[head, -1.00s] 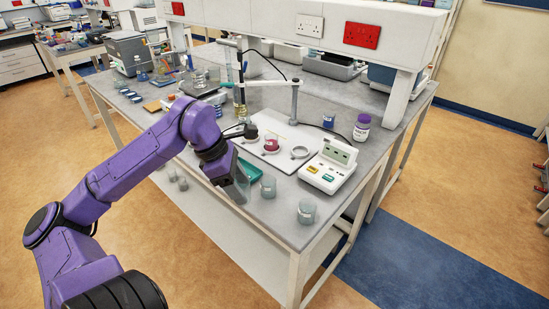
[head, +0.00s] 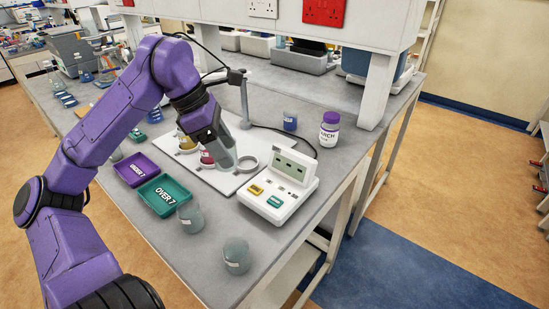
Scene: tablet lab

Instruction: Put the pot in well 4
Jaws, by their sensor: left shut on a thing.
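My left gripper (head: 222,142) is over the white board (head: 219,182), fingers pointing down. It is shut on a greyish clear pot (head: 227,158), which is partly hidden by the fingers. The pot is between a pot with red liquid (head: 206,158) and an empty ring-shaped well (head: 248,162); I cannot tell whether it touches the board. A pot with yellow liquid (head: 185,143) stands behind the red one, partly hidden. I cannot read any well numbers. My right gripper is not in view.
A purple tray (head: 135,169) and a teal "OVER 7" tray (head: 164,195) lie left of the board. Two greyish pots (head: 190,216) (head: 236,256) stand near the front edge. A white meter (head: 279,190), purple-lidded jar (head: 329,130) and probe stand (head: 244,100) are close by.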

